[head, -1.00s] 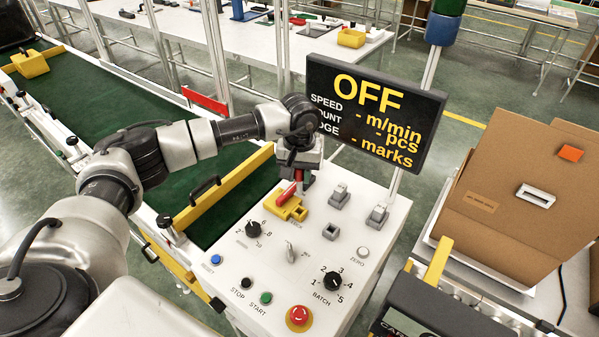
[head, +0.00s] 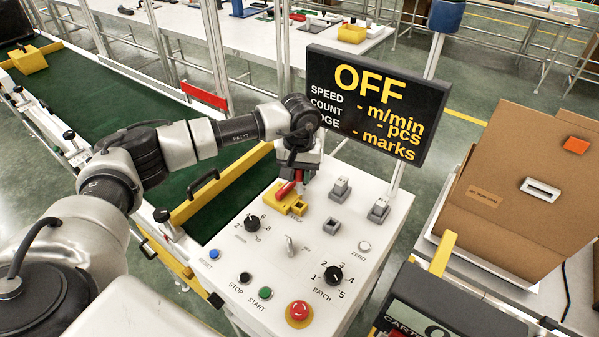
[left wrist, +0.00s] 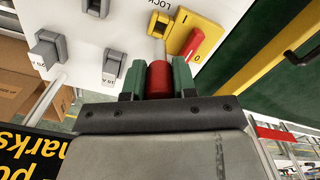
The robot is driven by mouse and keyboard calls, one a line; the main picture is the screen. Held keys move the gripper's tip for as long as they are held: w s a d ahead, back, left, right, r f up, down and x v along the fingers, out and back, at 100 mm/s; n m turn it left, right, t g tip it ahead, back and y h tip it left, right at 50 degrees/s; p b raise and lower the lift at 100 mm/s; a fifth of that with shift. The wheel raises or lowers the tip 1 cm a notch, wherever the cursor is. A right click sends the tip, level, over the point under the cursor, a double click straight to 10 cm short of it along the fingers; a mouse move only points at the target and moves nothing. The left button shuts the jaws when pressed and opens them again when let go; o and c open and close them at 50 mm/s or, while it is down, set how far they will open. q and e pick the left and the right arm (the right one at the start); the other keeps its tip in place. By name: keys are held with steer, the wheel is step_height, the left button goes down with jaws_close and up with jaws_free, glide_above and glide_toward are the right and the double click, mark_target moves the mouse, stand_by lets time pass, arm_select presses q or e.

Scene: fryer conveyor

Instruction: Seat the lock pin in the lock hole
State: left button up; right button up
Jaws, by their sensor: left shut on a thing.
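My left gripper (left wrist: 158,80) is shut on the red grip of the lock pin (left wrist: 160,75), which sits between its green fingers. A short pale shaft shows past the grip, beside the edge of the yellow lock block (left wrist: 185,30). I cannot tell whether its tip is in the hole; the lock hole is not clearly visible. A red lever (left wrist: 200,45) lies across the block. In the head view the left gripper (head: 300,180) is over the back of the white panel, just behind the yellow block (head: 292,206), hiding most of the pin. My right gripper is not in view.
Grey switches (head: 341,188) stand right of the block. Knobs and buttons, including a red emergency button (head: 299,311), fill the panel's front. The display (head: 378,100) reads OFF behind the panel. A green conveyor (head: 105,105) with a yellow side rail runs left.

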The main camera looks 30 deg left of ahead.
mark_target(299, 193)
arm_select(q)
steer(key=shift+f+b, duration=3)
steer(key=shift+f, duration=0.55)
steer(key=o, duration=1)
steer(key=shift+r, duration=0.1)
step_height(299, 193, up, 10)
steer(key=shift+f+b, duration=0.1)
steer(key=shift+b, duration=0.6)
steer(key=shift+r, duration=0.5)
